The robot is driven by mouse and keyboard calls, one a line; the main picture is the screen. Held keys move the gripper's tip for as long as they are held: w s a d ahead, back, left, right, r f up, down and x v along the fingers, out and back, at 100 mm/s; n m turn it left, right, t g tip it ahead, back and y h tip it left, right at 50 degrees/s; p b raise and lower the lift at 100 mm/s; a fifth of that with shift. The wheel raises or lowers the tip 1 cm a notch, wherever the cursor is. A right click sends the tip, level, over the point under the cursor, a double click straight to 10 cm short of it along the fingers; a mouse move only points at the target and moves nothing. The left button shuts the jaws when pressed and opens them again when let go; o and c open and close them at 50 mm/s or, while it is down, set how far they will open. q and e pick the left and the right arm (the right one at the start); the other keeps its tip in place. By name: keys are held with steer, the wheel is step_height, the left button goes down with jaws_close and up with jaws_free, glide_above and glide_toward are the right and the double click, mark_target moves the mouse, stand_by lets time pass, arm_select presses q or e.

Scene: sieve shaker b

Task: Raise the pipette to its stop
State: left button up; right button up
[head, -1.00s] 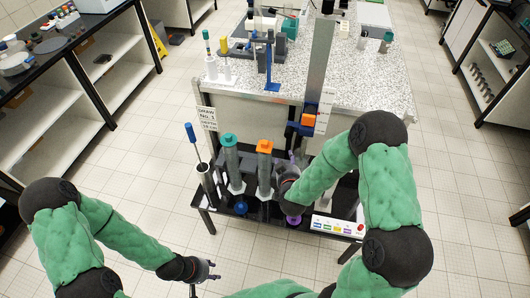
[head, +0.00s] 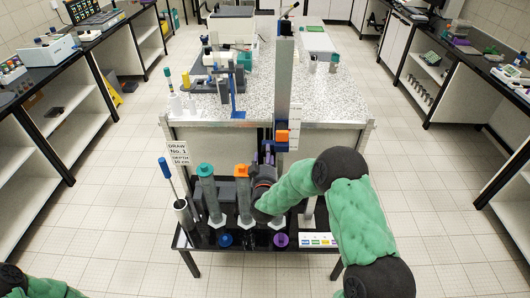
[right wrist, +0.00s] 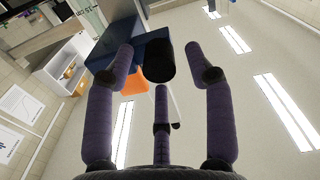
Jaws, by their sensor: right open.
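A tall grey column (head: 283,75) stands at the front edge of the speckled bench and carries a blue carriage with an orange block (head: 281,136). I take this carriage to be the pipette's slide; the pipette itself is hard to make out. My right gripper (head: 268,154) is open just below and left of the carriage, its purple fingers pointing up. In the right wrist view, a black cylinder (right wrist: 160,62) lies between the spread fingertips, with the blue block (right wrist: 125,45) and orange part (right wrist: 132,84) behind it. I cannot tell whether the fingers touch it. My left gripper is out of view.
A button panel (head: 318,240) sits at the right. A sign (head: 178,154) hangs at the left.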

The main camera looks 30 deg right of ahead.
steer(key=shift+x, duration=1.4)
jaws_close()
step_height(320, 180, up, 25)
steer(key=p, duration=1)
steer(key=shift+p, duration=0.4)
steer(key=shift+w+d+r, duration=0.1)
steer(key=shift+d+r, duration=0.05)
jaws_free()
